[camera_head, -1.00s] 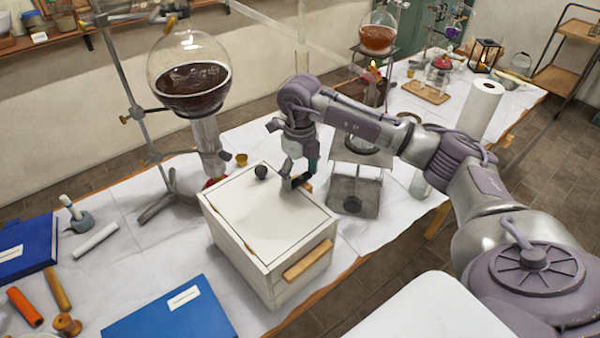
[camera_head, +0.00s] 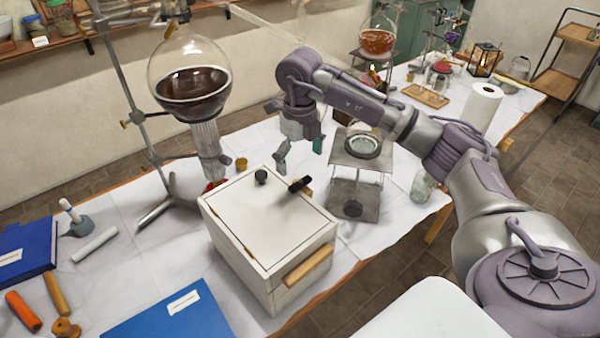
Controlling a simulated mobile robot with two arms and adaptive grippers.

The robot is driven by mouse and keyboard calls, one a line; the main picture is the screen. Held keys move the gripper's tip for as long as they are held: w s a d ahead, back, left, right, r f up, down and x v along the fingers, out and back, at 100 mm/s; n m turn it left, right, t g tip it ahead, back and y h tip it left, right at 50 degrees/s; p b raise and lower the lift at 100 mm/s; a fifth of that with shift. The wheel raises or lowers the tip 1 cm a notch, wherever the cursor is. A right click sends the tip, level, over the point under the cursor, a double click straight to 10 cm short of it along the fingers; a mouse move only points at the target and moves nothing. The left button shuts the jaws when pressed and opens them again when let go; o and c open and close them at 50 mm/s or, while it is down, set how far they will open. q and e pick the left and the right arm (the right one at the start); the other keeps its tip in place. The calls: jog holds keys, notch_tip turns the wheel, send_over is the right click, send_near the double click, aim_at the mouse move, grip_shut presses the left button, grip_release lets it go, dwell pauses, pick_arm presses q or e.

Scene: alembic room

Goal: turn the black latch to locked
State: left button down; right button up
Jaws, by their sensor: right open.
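The black latch (camera_head: 300,184) sits on the lid of a white box (camera_head: 262,222), near its back right edge. It is a short black bar lying at a slant. A round black knob (camera_head: 261,176) stands on the lid to its left. My right gripper (camera_head: 299,158) is open and empty, above and behind the latch, with its fingers pointing down and apart from the latch. My left gripper is out of view.
A round flask of dark liquid (camera_head: 192,92) on a stand is behind the box. A metal stand (camera_head: 356,180) is right of it. A blue book (camera_head: 175,310) lies in front. A wooden handle (camera_head: 308,266) juts from the box's front.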

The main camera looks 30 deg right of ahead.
aim_at(300, 181)
notch_tip(300, 181, up, 6)
dwell(0.8)
